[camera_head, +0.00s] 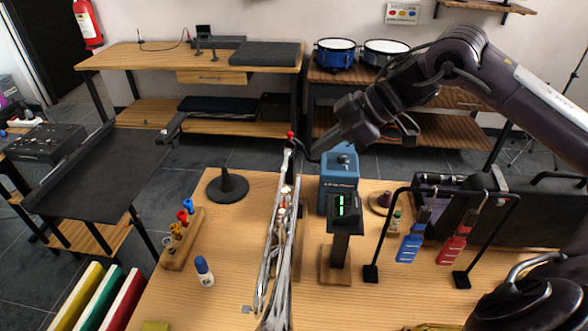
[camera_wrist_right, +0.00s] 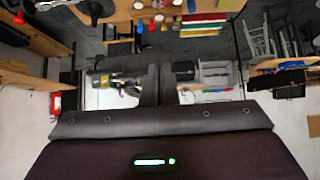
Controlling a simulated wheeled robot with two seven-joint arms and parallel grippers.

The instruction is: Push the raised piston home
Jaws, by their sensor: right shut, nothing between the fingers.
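A silver brass instrument (camera_head: 272,240) stands upright and narrow at the middle of the near wooden bench. A red-topped part (camera_head: 290,135) sticks up at its top end. Lower down it carries small pale and red buttons (camera_head: 284,200). I cannot tell for certain which part is the raised piston. My right gripper (camera_head: 307,153) reaches in from the right, close beside the red-topped end; I cannot tell whether it touches. Its fingers are shut and empty, and they also show in the right wrist view (camera_wrist_right: 158,72). My left gripper is not in view.
A blue box (camera_head: 338,180) and a green digital display (camera_head: 345,208) stand right of the instrument. Blue (camera_head: 411,243) and red tags (camera_head: 453,246) hang on a black rack.

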